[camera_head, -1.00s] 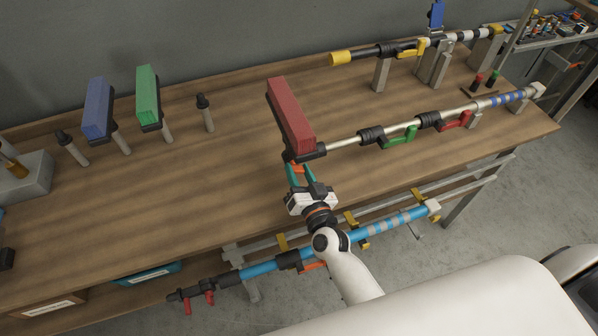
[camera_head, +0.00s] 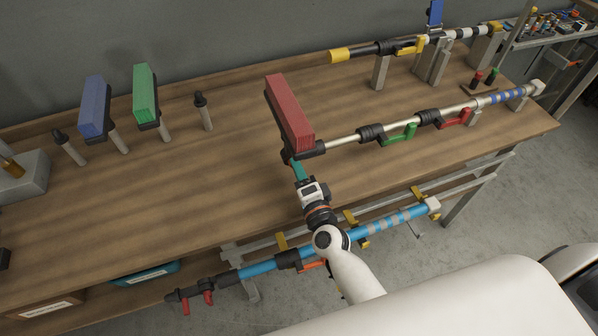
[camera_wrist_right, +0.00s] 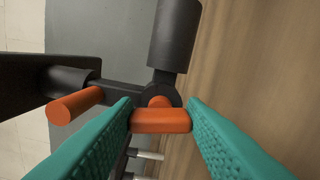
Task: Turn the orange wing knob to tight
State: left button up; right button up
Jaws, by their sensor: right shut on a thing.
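The orange wing knob (camera_wrist_right: 160,121) sits at a black hinge joint (camera_wrist_right: 155,95) in the right wrist view, its bar lying across between my two teal fingers. My right gripper (camera_wrist_right: 160,124) is shut on this bar, with a finger at each end. In the head view my right gripper (camera_head: 298,168) is at the lower end of the red brush head (camera_head: 290,112), where the pale pole begins. It hides the knob there. My left gripper is not in view.
An orange peg (camera_wrist_right: 75,105) sticks out beside the knob. The pole bears a green lever (camera_head: 399,134) and a red lever (camera_head: 455,119). Blue (camera_head: 95,107) and green (camera_head: 145,95) brush heads stand at the left. A blue pole (camera_head: 385,225) hangs below the table edge.

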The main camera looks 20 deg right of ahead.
jog(key=shift+m, duration=1.1)
jog(key=o, duration=1)
jog(key=shift+f, duration=0.1)
jog(key=shift+s, duration=0.1)
jog(key=s+b, duration=0.3)
jog(key=s, duration=0.8)
jog(key=shift+s+d, duration=0.2)
jog(key=shift+s, duration=0.2)
